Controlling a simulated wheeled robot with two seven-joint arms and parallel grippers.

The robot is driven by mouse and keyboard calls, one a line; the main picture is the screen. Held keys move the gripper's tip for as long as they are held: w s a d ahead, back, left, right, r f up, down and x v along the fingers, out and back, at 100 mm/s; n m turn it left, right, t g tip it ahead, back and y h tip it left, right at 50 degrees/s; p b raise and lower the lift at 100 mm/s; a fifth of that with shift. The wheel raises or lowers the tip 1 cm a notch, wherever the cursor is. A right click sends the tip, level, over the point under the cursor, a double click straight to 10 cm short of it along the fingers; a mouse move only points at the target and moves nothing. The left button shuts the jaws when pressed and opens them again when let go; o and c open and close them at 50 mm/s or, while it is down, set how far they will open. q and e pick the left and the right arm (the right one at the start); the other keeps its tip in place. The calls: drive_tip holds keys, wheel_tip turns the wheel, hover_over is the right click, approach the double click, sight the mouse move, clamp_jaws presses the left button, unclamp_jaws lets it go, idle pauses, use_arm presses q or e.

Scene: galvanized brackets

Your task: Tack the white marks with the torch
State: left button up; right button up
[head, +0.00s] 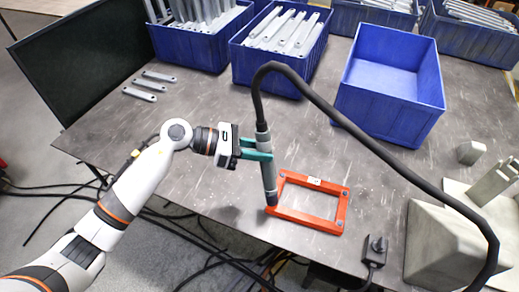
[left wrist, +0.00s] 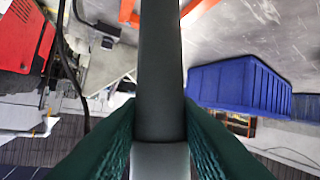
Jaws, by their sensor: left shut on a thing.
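My left gripper (head: 264,156), with teal fingers, is shut on the torch (head: 267,178). The torch is a grey cylinder, held nearly upright, with a thick black cable from its top. Its lower end is at the near left corner of the orange frame (head: 313,221); I cannot tell whether it touches. In the left wrist view the dark torch body (left wrist: 160,65) runs up between the green fingers (left wrist: 160,125), and part of the orange frame (left wrist: 128,10) shows at the top. A small white patch (head: 314,181) is on the frame's far bar. Other white marks are too small to tell. My right gripper is out of view.
Blue bins with grey brackets (head: 280,30) line the back, and an empty blue bin (head: 388,100) stands right of them. Loose brackets (head: 139,94) lie at left. A small black box (head: 375,249) and grey blocks (head: 440,245) are at right. The black cable (head: 400,165) arcs across the table.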

sight(256, 133)
use_arm(q)
drive_tip(key=shift+s+f, duration=0.1)
drive_tip(key=shift+f, duration=0.1)
wheel_tip(256, 133, up, 6)
drive_tip(key=p, duration=0.3)
drive_tip(key=shift+r+p, duration=0.15)
drive_tip(key=shift+p, duration=0.25)
idle(0.7)
